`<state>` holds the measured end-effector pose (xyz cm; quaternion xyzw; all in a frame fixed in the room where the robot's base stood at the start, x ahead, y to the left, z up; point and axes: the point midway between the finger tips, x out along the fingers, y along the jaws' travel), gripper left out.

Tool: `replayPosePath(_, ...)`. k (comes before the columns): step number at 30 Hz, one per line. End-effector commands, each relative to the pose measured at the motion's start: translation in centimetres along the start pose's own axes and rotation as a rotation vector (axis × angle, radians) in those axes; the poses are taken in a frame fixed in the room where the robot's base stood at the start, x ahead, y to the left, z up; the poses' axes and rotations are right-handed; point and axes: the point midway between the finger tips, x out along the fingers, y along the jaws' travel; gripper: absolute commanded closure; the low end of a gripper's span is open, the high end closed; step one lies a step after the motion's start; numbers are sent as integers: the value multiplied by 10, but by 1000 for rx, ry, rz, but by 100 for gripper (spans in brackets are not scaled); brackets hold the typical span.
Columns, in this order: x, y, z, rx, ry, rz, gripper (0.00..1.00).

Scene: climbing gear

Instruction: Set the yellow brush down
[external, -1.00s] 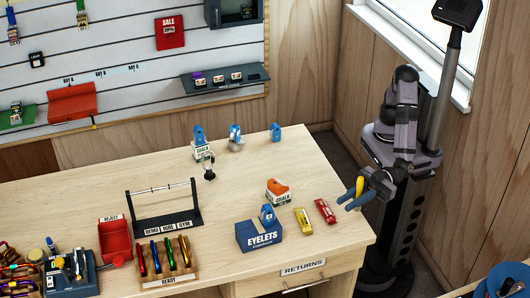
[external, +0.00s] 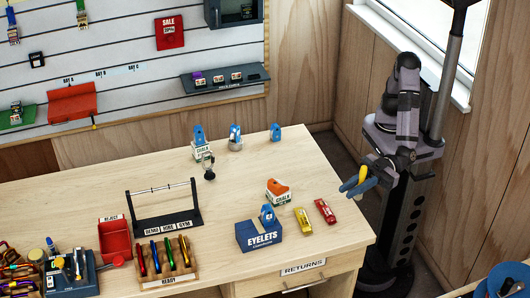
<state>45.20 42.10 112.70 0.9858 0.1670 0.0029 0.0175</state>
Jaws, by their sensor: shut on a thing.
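My gripper (external: 355,187) has blue fingers and is shut on the yellow brush (external: 362,173). The brush is small in the external view, and the fingers hide part of it. The gripper holds it in the air, just right of the workbench's (external: 330,255) right edge in the picture. The brush touches nothing but the gripper, as far as I can see.
Near the bench's right end lie a red item (external: 325,211) and a yellow item (external: 303,221), beside a blue EYELETS box (external: 259,235) and an orange-topped chalk box (external: 278,192). A black rack (external: 166,219) and a red REJECT bin (external: 115,241) stand further left.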

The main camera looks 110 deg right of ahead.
Motion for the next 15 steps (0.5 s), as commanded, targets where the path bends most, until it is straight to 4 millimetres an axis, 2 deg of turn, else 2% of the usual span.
replayPosePath(10,0,0,2,0,0,0,100)
replayPosePath(15,0,0,15,0,0,0,100)
